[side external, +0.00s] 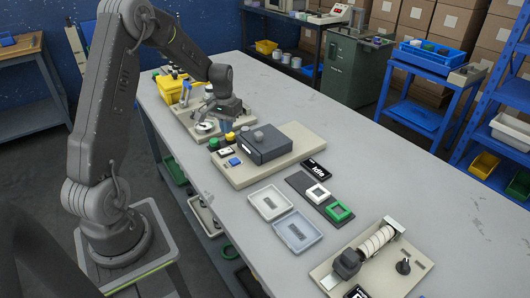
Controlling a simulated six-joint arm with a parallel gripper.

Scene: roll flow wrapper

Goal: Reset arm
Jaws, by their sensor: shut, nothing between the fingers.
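My arm reaches in from the left over the far part of the long grey workbench (400,165). My gripper (222,118) is shut and empty, low over the far end of the bench. It is above or just beside a beige board (185,128) that carries small round parts. At this size I cannot tell whether the fingertips touch anything. The gripper and wrist hide part of that board.
Nearer stands a beige base (300,145) with a dark grey box (266,145) and coloured buttons. Two shallow trays (297,232), white and green square frames (339,211) and a roller fixture (375,250) follow. The bench's right side is clear.

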